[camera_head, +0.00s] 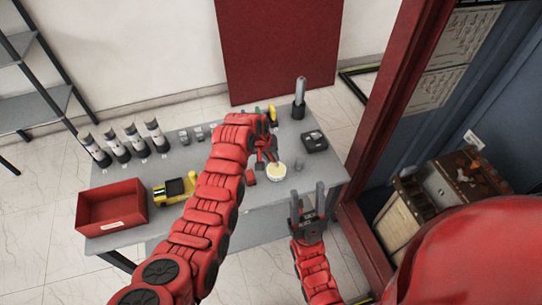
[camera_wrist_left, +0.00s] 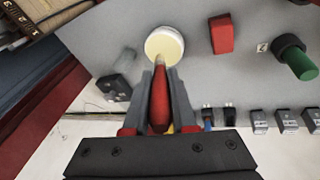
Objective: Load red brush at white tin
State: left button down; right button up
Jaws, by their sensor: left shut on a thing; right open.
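The white tin (camera_head: 278,175) with a pale yellow inside stands on the grey table. It also shows at the top of the left wrist view (camera_wrist_left: 178,54). My left gripper (camera_head: 268,158) is just behind the tin in the head view. It is shut on the red brush (camera_wrist_left: 160,98), whose handle lies between the fingers. The brush's pale tip overlaps the tin's near rim in the left wrist view; I cannot tell if it touches. The brush is hard to make out in the head view. My right gripper (camera_head: 307,203) is open and empty, fingers pointing up, near the table's front edge.
A red block (camera_head: 251,177) sits left of the tin. A black device (camera_head: 314,142) and a dark holder with a grey cylinder (camera_head: 299,107) stand to the right. A yellow toy vehicle (camera_head: 174,190), red bin (camera_head: 112,208) and several bushings (camera_head: 117,147) occupy the left side.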

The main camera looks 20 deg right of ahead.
pick_arm(q)
jog(key=shift+f+b, duration=0.4)
jog(key=shift+f, duration=0.15)
dwell(0.4)
jog(key=shift+s+f, duration=0.1)
jog(key=shift+f, duration=0.05)
dwell(1.3)
notch_tip(320, 180, up, 2)
jog(key=shift+r, duration=0.1)
jog(key=shift+r+p, duration=0.35)
jog(key=shift+r, duration=2.2)
jog(key=shift+f, duration=0.15)
